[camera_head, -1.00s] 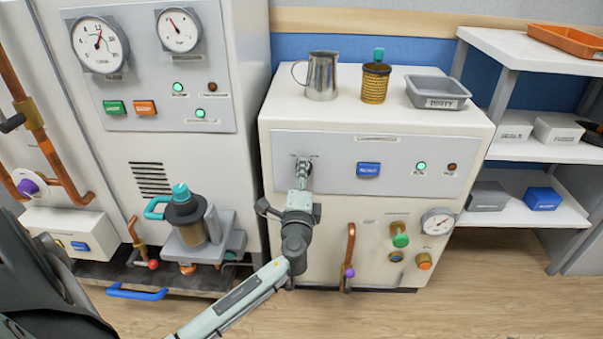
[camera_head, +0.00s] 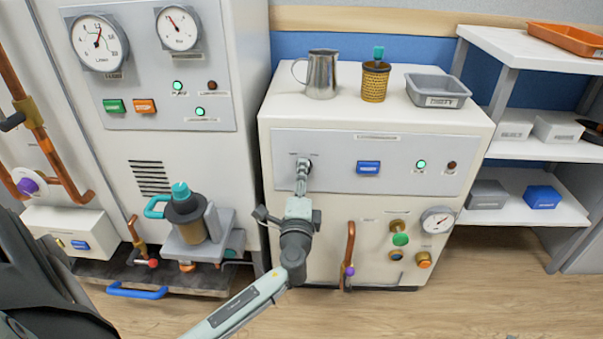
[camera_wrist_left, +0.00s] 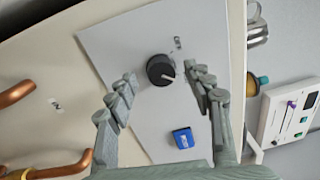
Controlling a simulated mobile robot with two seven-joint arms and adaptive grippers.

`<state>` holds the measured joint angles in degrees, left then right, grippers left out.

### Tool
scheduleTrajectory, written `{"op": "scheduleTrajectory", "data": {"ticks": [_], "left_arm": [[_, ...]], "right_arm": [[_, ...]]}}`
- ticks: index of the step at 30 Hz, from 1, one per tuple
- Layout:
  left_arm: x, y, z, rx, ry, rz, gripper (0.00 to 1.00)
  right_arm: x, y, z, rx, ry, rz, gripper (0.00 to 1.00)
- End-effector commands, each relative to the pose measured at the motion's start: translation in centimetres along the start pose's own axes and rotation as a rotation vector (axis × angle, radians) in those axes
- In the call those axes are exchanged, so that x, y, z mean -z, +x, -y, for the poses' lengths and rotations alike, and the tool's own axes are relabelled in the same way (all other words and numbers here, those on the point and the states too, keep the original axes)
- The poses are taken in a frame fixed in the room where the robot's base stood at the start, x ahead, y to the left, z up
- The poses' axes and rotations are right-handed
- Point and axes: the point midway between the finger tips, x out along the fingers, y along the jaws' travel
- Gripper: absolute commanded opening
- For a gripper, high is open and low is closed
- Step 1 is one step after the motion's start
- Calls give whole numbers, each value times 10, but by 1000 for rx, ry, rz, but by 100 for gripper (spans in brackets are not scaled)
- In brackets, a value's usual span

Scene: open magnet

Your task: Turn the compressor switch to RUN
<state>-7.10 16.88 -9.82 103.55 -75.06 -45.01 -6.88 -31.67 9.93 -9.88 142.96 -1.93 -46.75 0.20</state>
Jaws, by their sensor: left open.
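The compressor switch is a round black knob (camera_wrist_left: 160,70) on the grey panel of the right-hand white cabinet. Its pale pointer line aims right and slightly down in the left wrist view. In the head view the knob (camera_head: 309,166) is partly hidden by my left gripper (camera_head: 302,174). My left gripper (camera_wrist_left: 160,74) is open, with one finger on each side of the knob. I cannot tell whether the fingertips touch it. Small labels (camera_wrist_left: 177,43) beside the knob are too small to read. My right gripper is not in view.
A blue button (camera_head: 368,168), a lit green lamp (camera_head: 421,164) and a dark lamp (camera_head: 451,165) share the panel. A copper pipe (camera_head: 349,250) and valves (camera_head: 400,239) stand below. A metal jug (camera_head: 321,75) and a grey tray (camera_head: 437,91) are on top.

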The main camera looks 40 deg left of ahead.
Motion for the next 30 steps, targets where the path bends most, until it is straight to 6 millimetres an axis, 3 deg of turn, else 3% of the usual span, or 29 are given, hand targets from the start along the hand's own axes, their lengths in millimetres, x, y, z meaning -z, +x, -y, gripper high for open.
{"op": "scheduleTrajectory", "data": {"ticks": [6, 12, 18, 30], "left_arm": [[0, -50, -2, -4, 1, -1, 52], [0, -83, -1, -2, 1, -2, 52], [0, -96, 0, 0, 1, 0, 52], [0, -96, 0, 0, 1, -1, 52]], "right_arm": [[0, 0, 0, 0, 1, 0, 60], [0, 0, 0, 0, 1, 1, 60], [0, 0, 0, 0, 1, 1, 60], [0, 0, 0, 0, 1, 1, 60]]}}
